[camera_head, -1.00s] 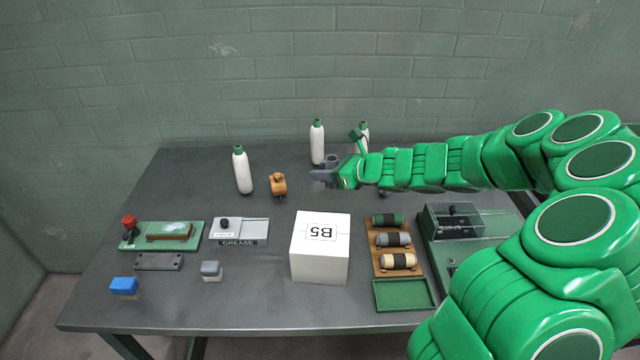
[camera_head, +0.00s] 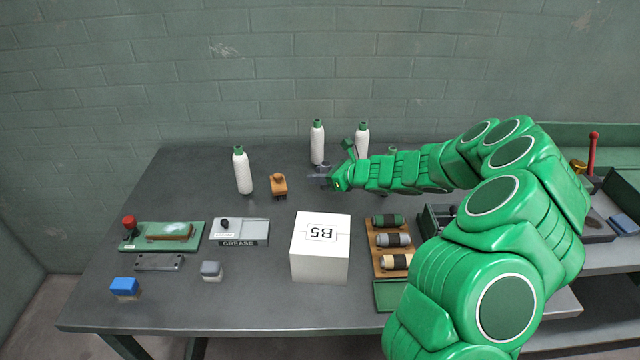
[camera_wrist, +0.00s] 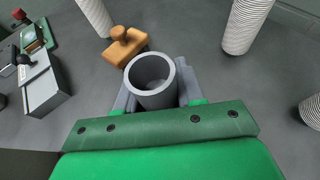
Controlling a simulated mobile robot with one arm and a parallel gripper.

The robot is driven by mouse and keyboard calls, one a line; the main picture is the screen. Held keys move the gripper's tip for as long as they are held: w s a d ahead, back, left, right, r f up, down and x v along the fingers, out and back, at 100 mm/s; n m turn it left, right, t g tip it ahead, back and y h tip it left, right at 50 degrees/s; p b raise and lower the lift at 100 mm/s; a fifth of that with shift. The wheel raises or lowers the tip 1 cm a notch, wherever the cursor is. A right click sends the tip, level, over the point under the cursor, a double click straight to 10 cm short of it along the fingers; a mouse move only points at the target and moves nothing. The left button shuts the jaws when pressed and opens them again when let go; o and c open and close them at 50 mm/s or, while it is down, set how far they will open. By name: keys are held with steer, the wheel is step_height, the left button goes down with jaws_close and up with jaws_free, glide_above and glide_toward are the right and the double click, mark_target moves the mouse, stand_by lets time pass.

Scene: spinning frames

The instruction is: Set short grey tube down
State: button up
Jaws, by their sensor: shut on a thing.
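The short grey tube (camera_wrist: 152,82) is upright between the two grey fingers of my gripper (camera_wrist: 154,98) in the wrist view, its open top facing the camera. My gripper (camera_head: 322,172) is shut on it. In the head view my gripper is over the back of the table (camera_head: 200,195), right of the orange-brown knobbed block and in front of the white bottles. The tube is small and mostly hidden by the fingers there. I cannot tell whether its base touches the table.
The orange-brown block (camera_head: 279,184) is close by on the left; it also shows in the wrist view (camera_wrist: 124,46). White bottles (camera_head: 242,170) with green caps stand around. A white B5 box (camera_head: 321,262) is nearer the front. Bare table lies between the box and my gripper.

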steer(key=shift+w+f, duration=0.1)
steer(key=shift+f, duration=1.55)
steer(key=shift+f, duration=0.1)
steer(key=o, duration=1)
steer(key=shift+r, duration=0.2)
steer(key=shift+v, duration=5.95)
